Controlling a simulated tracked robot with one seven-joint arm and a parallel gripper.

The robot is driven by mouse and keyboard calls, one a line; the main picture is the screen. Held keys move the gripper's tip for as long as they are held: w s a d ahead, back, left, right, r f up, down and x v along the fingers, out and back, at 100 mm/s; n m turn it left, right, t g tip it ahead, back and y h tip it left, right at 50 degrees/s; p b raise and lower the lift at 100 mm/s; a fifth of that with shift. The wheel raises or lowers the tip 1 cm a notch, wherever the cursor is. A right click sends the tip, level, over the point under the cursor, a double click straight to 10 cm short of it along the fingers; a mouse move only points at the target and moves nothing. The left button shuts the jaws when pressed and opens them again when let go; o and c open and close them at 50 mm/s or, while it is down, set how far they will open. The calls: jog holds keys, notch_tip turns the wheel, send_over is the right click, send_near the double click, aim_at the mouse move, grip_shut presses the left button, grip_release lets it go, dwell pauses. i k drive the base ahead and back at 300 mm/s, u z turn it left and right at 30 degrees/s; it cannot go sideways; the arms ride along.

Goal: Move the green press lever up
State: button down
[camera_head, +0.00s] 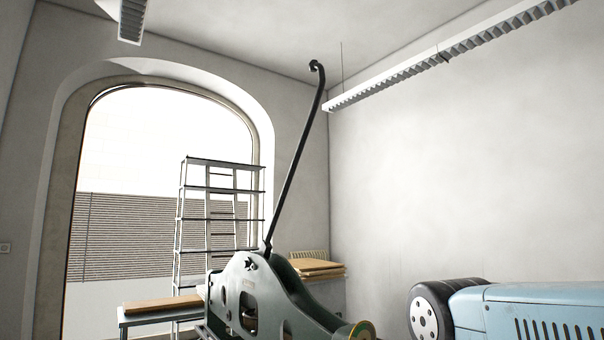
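The green press (285,300) stands at the bottom middle of the head view, its lower part cut off by the frame edge. A long dark lever (294,165) rises from the top of the press. It tilts up and to the right and ends in a small curled tip. The lever stands clear of other things, with the bare wall behind it. My gripper is not in view.
A blue machine (530,305) with a black wheel (428,312) stands at the lower right. A metal shelf rack (208,220) and a low table (155,315) stand behind at the left, before an arched window (150,150). Ceiling lamps (440,55) hang above.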

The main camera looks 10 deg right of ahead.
aim_at(266, 250)
jog(key=i, duration=0.85)
jog(key=u, duration=0.05)
